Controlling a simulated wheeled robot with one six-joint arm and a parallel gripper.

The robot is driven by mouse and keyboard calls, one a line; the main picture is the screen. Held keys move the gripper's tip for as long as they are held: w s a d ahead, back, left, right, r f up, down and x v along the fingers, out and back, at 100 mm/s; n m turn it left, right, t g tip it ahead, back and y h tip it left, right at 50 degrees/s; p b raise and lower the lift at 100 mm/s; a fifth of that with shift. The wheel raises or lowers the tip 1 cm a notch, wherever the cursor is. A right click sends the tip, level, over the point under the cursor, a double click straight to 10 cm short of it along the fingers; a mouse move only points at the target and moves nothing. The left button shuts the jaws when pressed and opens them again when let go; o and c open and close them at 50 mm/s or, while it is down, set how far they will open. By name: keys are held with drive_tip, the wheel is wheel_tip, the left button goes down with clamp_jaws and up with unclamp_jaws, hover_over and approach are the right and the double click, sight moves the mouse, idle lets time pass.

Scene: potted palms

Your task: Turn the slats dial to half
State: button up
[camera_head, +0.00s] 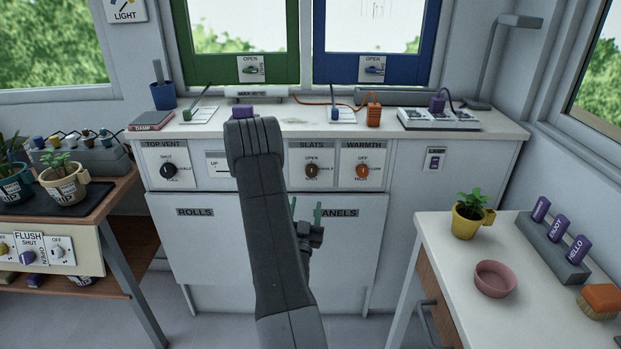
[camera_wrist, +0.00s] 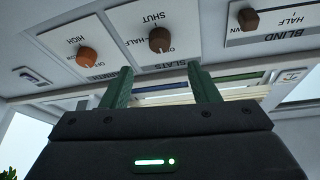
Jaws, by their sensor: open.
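The slats dial (camera_head: 312,170) is a dark brown knob on a white plate in the front of the counter, with OPEN above it. In the wrist view the slats dial (camera_wrist: 160,39) appears upside down, with SHUT above it and HALF to its left. I cannot tell clearly which mark it points at. My gripper (camera_head: 305,208) is below the dial in the head view, its green fingers pointing up. In the wrist view my gripper (camera_wrist: 160,67) is open and empty, with the dial beyond the gap between its fingertips, apart from them.
The orange warmth dial (camera_head: 362,171) is just right of the slats plate. The top vent dial (camera_head: 170,171) is at the left. The blind dial (camera_wrist: 248,19) is beside the slats plate. A side table (camera_head: 440,240) with a yellow pot (camera_head: 466,222) stands at the right.

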sight(311, 175)
drive_tip(key=p+x, duration=0.1)
drive_tip(key=x, duration=0.9)
drive_tip(key=shift+w, duration=0.2)
drive_tip(key=c, duration=1)
